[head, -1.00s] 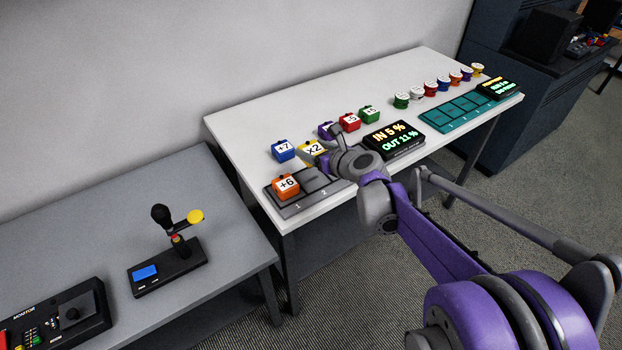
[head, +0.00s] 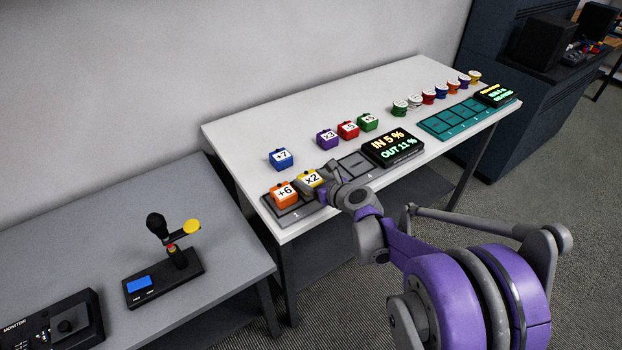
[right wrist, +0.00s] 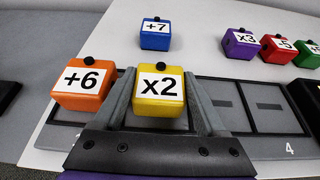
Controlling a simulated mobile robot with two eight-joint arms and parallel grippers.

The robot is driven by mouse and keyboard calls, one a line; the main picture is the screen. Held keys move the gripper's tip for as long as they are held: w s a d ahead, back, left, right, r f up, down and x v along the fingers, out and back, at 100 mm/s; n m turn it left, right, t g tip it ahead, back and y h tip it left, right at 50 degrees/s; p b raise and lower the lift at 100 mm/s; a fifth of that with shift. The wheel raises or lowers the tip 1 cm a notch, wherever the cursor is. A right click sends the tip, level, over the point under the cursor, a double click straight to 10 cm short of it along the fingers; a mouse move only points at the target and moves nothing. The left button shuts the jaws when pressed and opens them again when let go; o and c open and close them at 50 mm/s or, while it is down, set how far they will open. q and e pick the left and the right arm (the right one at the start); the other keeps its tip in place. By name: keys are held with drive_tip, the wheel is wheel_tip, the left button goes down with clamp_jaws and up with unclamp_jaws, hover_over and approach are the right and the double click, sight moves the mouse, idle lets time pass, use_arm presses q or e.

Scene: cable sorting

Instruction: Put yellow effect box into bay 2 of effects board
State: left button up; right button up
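The yellow effect box (head: 311,178), marked x2, is at bay 2 of the grey effects board (head: 352,165), just right of the orange +6 box. My right gripper (head: 327,171) is at this box. In the right wrist view its two fingers (right wrist: 162,95) stand on either side of the yellow box (right wrist: 159,95) and appear closed on it. The box looks upright; I cannot tell whether its underside touches the bay. Bays 3 and 4 (right wrist: 265,105) are empty. My left gripper is out of view.
The orange +6 box (head: 284,194) sits in bay 1. A blue +7 box (head: 280,159), purple x3 box (head: 327,140), red box (head: 348,131) and green box (head: 368,123) stand behind the board. A display (head: 393,149) reads IN 5 %, OUT 11 %.

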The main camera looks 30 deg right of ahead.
drive_tip(key=o, duration=0.3)
drive_tip(key=shift+o, duration=0.2)
drive_tip(key=shift+r, duration=0.2)
drive_tip(key=a+p+v, duration=0.1)
drive_tip(key=v, duration=1.1)
drive_tip(key=s+a+f+n+g+y, duration=0.1)
drive_tip(key=s+a+f+n+g, duration=0.2)
drive_tip(key=s+a+n, duration=0.5)
drive_tip(key=s+a+f+n+g+y, duration=0.1)
drive_tip(key=s+a+f+n+g, duration=0.15)
drive_tip(key=a+n, duration=0.65)
drive_tip(key=s+d+f+n+g+h, duration=0.2)
drive_tip(key=s+n, duration=0.7)
drive_tip(key=n, duration=0.9)
drive_tip(key=shift+f+g+h, duration=0.45)
drive_tip(key=shift+f+h, duration=0.05)
drive_tip(key=shift+f, duration=0.35)
drive_tip(key=shift+d, duration=0.1)
